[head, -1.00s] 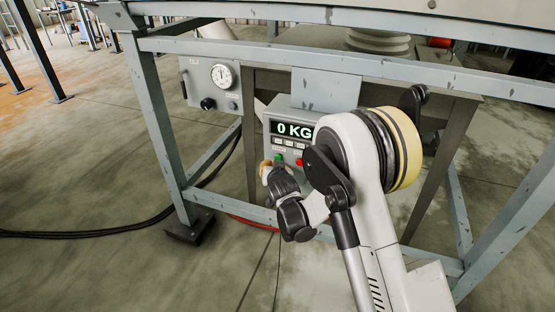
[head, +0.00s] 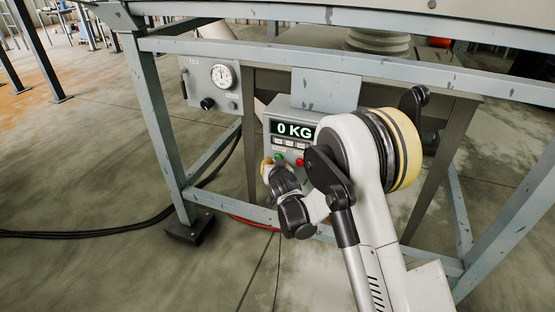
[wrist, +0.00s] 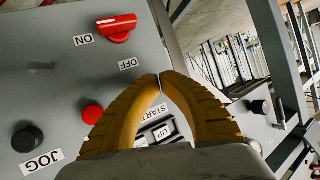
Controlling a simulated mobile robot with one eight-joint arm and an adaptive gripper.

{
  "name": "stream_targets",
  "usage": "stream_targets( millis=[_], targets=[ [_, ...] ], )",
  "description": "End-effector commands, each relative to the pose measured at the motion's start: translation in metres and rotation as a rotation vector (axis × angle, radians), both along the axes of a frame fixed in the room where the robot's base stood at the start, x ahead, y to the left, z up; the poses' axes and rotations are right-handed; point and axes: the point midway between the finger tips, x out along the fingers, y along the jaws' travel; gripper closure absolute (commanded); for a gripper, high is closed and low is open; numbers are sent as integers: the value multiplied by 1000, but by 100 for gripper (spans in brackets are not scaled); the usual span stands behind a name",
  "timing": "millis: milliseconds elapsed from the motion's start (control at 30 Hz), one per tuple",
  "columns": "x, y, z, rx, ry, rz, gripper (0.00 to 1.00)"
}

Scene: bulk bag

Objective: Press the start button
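The grey control box (head: 279,130) reads "0 KG" in the head view. A green button (head: 280,157) and a red button (head: 299,162) sit low on its front. My gripper (head: 266,163) is just left of the green button; I cannot tell whether it touches the box. In the wrist view the panel appears upside down. My gripper's yellow fingers (wrist: 160,78) meet at their tips, with nothing seen between them. A START label (wrist: 151,112) shows between the fingers. The green button does not show there; the fingers may hide it. The red button (wrist: 93,114) is left of them.
The wrist view also shows a red ON/OFF switch (wrist: 116,27) and a black JOG button (wrist: 27,139). A gauge box (head: 214,84) hangs left of the control box. Grey frame bars (head: 158,120) surround the box. Black cables (head: 110,234) lie on the floor.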

Motion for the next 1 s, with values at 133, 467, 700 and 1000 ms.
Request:
stream_targets(
  millis=[133,467,700,1000],
  targets=[
    [2,-1,0,0,0,0,100],
    [5,-2,0,1,0,0,100],
    [8,-3,0,0,0,0,100],
    [9,-3,0,0,0,0,100]
  ],
)
